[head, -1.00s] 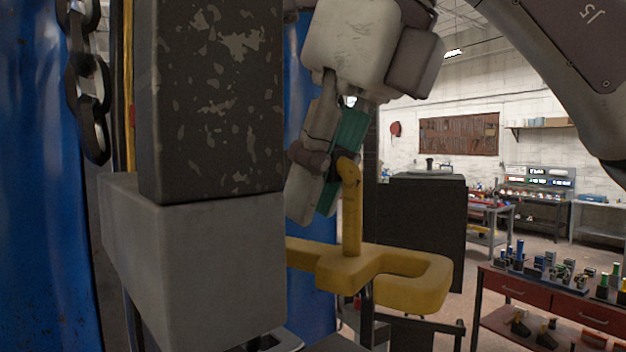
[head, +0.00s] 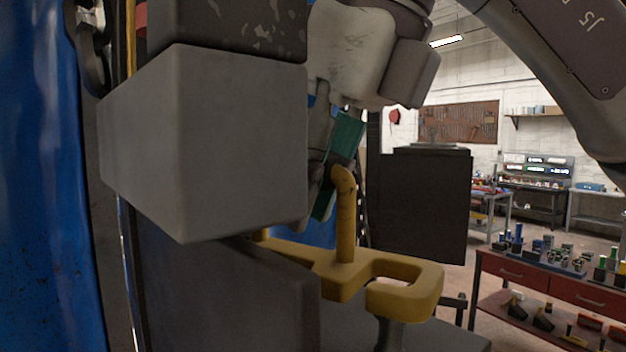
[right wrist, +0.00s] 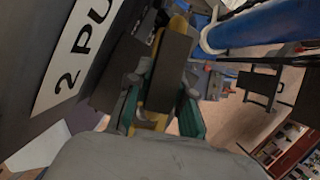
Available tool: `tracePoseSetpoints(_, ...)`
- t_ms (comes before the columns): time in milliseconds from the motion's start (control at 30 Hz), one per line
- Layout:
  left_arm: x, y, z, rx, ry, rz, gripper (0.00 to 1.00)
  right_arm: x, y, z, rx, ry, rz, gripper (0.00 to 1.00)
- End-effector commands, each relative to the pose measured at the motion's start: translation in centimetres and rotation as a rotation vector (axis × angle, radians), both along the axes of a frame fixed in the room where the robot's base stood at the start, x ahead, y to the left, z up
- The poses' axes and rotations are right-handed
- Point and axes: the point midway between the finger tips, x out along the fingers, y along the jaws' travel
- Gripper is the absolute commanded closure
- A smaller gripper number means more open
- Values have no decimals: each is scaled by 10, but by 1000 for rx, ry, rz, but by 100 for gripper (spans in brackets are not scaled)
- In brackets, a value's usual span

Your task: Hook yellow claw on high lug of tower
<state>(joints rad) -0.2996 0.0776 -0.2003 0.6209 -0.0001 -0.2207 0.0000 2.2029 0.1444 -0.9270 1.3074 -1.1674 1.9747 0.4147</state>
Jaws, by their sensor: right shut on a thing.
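The yellow claw (head: 403,285) shows in the head view with its post upright and a squared hook opening at its right end. Its left end runs behind the large grey block. My right gripper (head: 334,185), with teal pads, is shut on the claw's post. In the right wrist view, yellow parts of the claw (right wrist: 180,26) show beyond and between the fingers (right wrist: 160,118), partly hidden by a dark block. The grey block (head: 210,140) hangs close on the left under a dark chipped post (head: 230,22); I cannot tell whether it is the tower's high lug. My left gripper is out of view.
A dark slab (head: 220,295) lies below the grey block. A blue drum-like surface (head: 40,180) stands at the far left. A dark cabinet (head: 420,205) stands behind the claw. A red-drawered bench (head: 540,285) is at right. A dark panel with a white label (right wrist: 75,55) is close in the wrist view.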

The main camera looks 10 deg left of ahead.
Motion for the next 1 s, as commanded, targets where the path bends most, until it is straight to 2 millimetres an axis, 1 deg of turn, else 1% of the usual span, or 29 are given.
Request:
tracePoseSetpoints(33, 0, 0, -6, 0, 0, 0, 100, 0, 0, -6, 2, -1, -1, 100)
tracePoseSetpoints(433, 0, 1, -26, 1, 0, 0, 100, 0, -1, -33, 2, -1, 0, 100)
tracePoseSetpoints(633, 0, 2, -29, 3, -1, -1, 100, 0, -1, -38, 2, 0, 0, 100)
tracePoseSetpoints(1000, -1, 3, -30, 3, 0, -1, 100, 0, -1, -39, 2, 0, -1, 100)
